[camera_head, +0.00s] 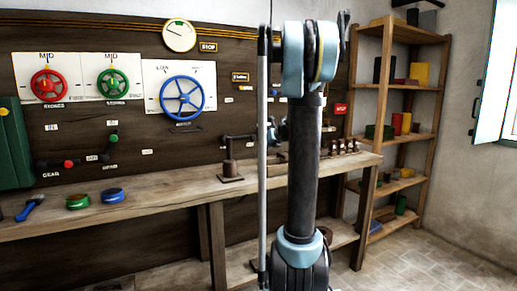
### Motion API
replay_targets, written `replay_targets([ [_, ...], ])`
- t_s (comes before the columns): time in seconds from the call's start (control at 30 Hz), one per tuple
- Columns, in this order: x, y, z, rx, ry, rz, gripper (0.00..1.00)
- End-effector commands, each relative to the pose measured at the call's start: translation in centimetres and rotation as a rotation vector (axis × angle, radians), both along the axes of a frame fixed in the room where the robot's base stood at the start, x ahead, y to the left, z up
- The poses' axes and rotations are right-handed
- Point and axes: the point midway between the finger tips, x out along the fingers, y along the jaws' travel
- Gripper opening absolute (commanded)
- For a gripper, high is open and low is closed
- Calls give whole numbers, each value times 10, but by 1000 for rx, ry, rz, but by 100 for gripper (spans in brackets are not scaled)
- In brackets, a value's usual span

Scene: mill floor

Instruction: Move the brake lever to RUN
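No lever's label is clear enough to read as BRAKE or RUN. A dark stand with a brown cylinder (228,170) and a side arm at its top stands on the bench left of my arm; I cannot tell if it is the brake lever. A lever with a red knob (68,163) sits by a GEAR label on the panel, and one with a green knob (113,137) is right of it. My upright arm fills the middle. My fingertips cannot be made out.
The panel carries a red wheel (48,84), a green wheel (113,83), a blue wheel (182,97) and a round gauge (179,35). The wooden bench (165,203) holds green and blue rings. Shelves (413,138) stand at right. Bare floor (405,255) lies front right.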

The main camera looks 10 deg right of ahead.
Motion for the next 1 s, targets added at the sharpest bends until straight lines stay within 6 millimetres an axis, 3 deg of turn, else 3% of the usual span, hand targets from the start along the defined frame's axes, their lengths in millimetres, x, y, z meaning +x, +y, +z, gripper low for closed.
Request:
replay_targets([
  [0.73,76,33,-52,-1,-1,2,0],
  [1.0,82,29,-19,0,-1,0,0],
])
